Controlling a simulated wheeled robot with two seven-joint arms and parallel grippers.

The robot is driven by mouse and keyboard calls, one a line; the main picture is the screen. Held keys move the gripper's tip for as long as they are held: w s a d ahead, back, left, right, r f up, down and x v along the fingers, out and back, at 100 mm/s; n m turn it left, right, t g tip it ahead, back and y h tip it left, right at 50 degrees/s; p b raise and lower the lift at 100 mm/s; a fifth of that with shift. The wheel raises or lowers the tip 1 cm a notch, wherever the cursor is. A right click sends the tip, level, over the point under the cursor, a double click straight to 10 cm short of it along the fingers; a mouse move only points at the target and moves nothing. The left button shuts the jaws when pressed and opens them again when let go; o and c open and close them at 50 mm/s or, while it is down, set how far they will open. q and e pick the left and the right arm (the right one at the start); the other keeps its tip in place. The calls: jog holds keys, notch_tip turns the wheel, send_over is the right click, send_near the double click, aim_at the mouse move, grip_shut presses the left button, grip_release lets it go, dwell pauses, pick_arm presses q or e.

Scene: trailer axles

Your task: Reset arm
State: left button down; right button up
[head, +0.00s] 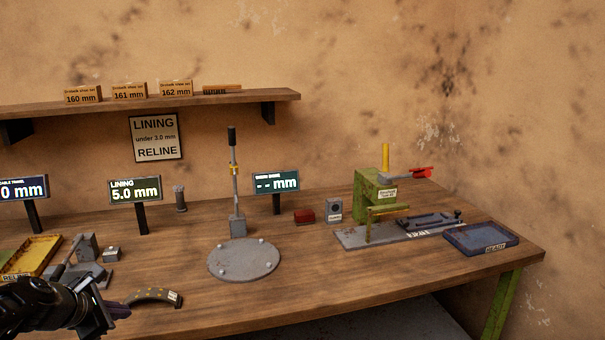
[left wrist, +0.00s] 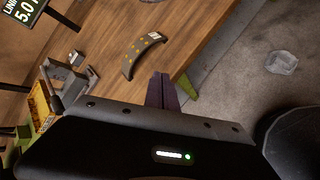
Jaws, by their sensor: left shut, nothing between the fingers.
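My left gripper (head: 116,311) comes in at the lower left of the head view, over the front left part of the workbench. In the left wrist view its fingers (left wrist: 162,88) are closed together with nothing between them. A curved brake shoe (head: 155,297) with yellow dots and a white label lies on the bench just right of the gripper. The shoe also shows in the left wrist view (left wrist: 143,55), apart from the fingertips. My right gripper is in neither view.
The wooden bench holds a round grey plate (head: 244,259), a lever post (head: 235,190), a green press (head: 373,195), a blue READY tray (head: 460,247) and a yellow RELINE tray (head: 50,244). Displays stand at the back; one reads LINING 5.0 mm (head: 135,190). The front middle is clear.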

pick_arm(q)
notch_tip(320, 180, down, 14)
jog(key=d+m+g+y, duration=0.1)
jog(key=d+m, duration=0.1)
jog(key=m, duration=0.8)
jog(key=s+d+f+m+g+h, duration=0.1)
jog(key=s+d+f+m, duration=0.2)
jog(key=d+f, duration=0.4)
jog(key=s+d+f+m+g, duration=0.1)
jog(key=s+d+f+m, duration=0.25)
jog(key=d+f, duration=0.25)
jog(key=s+d+f+m+g+h, duration=0.1)
jog(key=s+d+f+m+g, duration=0.1)
jog(key=s+d+f, duration=0.2)
jog(key=s+d+f+m+g+h, duration=0.1)
jog(key=s+d+f+m, duration=0.2)
jog(key=s+d, duration=0.7)
jog(key=s+d+f+m+g+h, duration=0.1)
jog(key=s+d+f+m+g, duration=0.1)
jog(key=s+d+f, duration=0.3)
jog(key=shift+s+d+f+m+g, duration=0.25)
jog(key=shift+s+d+m+g, duration=0.1)
jog(key=shift+s+d, duration=0.7)
jog(key=shift+s+a, duration=0.1)
jog(key=shift+a, duration=0.1)
